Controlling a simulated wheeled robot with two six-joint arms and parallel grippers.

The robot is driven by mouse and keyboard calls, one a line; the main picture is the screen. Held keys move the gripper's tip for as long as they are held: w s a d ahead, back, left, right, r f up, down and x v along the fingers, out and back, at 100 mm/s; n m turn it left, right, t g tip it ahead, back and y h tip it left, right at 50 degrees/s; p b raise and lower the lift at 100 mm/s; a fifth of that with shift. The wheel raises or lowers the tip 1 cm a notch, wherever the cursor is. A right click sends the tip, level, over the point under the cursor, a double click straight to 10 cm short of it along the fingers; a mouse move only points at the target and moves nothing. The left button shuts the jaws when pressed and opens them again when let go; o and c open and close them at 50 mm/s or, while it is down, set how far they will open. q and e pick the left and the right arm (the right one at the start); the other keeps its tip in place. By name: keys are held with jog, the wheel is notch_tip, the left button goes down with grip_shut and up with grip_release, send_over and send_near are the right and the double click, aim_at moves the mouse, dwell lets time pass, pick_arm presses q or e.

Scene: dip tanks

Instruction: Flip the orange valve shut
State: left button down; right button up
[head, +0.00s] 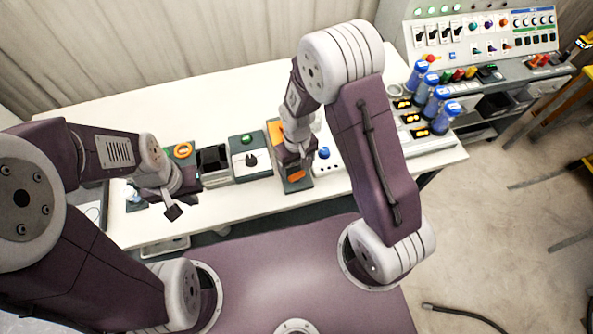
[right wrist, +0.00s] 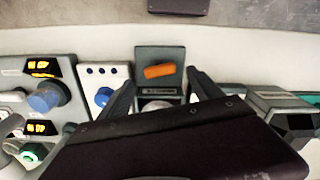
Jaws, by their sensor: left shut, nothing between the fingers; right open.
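The orange valve handle (right wrist: 159,71) sits on a dark grey-green box in the right wrist view, lying nearly crosswise with its right end slightly higher. It also shows in the head view (head: 297,175), just below my right gripper (head: 291,155). In the right wrist view my right gripper (right wrist: 160,80) is open, its fingers on either side of the box's image; I cannot tell whether they touch it. The box's near part is hidden by the gripper body. My left gripper (head: 173,212) is shut and empty, near the table's front edge at the left.
A box with a black knob (head: 251,161) and a black open box (head: 213,160) stand left of the valve. A white box with blue knobs (head: 324,153) stands close on its right. Blue-capped cylinders (head: 445,116) stand at the right end. The table's back (head: 215,95) is clear.

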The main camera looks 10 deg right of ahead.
aim_at(297, 175)
notch_tip(297, 175, down, 4)
jog(key=shift+w+f, duration=0.1)
jog(key=shift+f, duration=0.15)
jog(key=c, duration=1.4)
jog(key=m, duration=0.3)
jog(key=o, duration=1.4)
